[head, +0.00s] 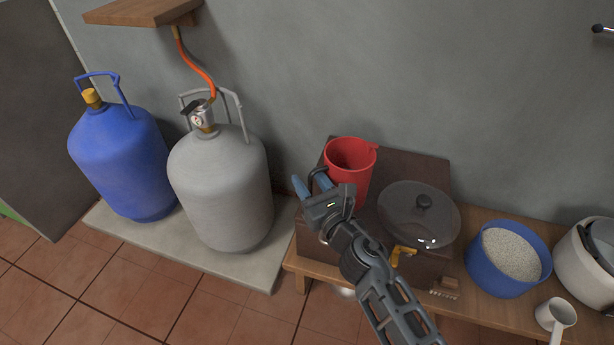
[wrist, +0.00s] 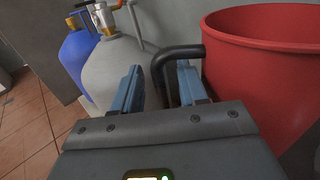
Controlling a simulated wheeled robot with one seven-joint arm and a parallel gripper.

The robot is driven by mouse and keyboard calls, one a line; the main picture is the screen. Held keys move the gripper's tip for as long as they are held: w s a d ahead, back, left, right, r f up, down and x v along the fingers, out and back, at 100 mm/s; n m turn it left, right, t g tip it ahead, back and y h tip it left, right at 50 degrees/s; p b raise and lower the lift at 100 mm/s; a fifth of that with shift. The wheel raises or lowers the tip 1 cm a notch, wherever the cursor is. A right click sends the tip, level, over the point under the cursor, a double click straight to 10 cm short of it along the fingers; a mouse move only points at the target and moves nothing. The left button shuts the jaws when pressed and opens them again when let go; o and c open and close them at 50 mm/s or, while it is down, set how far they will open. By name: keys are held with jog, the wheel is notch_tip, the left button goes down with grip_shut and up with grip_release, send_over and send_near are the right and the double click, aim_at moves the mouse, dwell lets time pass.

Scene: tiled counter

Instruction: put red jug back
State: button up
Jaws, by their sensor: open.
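The red jug (head: 350,153) stands upright on a brown wooden box (head: 412,163) against the wall. It also fills the right side of the wrist view (wrist: 262,60). Its dark curved handle (wrist: 178,52) points left, toward the gas bottles. My gripper (head: 309,181) is open at the jug's left side. In the wrist view, the handle lies between the two blue fingers, with a visible gap to the left finger. I cannot tell whether the right finger touches it. My gripper hides the jug's lower part in the head view.
Grey (head: 222,190) and blue (head: 120,160) gas bottles stand left on a slab.

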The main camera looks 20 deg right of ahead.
jog(key=s+d, duration=0.1)
jog(key=s, duration=0.9)
jog(key=shift+s+d+b, duration=0.25)
jog(key=shift+d+b, duration=0.05)
jog(key=shift+b, duration=0.05)
jog(key=s+d+m+g, duration=0.1)
jog(key=s+d+m, duration=0.1)
jog(key=s+m, duration=1.75)
jog(key=s+d+r+m+g+h, duration=0.1)
jog(key=s+r+m, duration=0.4)
jog(key=s+m, duration=0.3)
jog(key=s+d+r+m+g+h, duration=0.1)
jog(key=s+r+m, duration=0.4)
jog(key=s+m, duration=0.3)
jog(key=shift+r+m+h, duration=0.2)
jog(key=shift+m+h, duration=0.1)
jog(key=shift+m, duration=0.85)
jog(key=shift+d, duration=0.1)
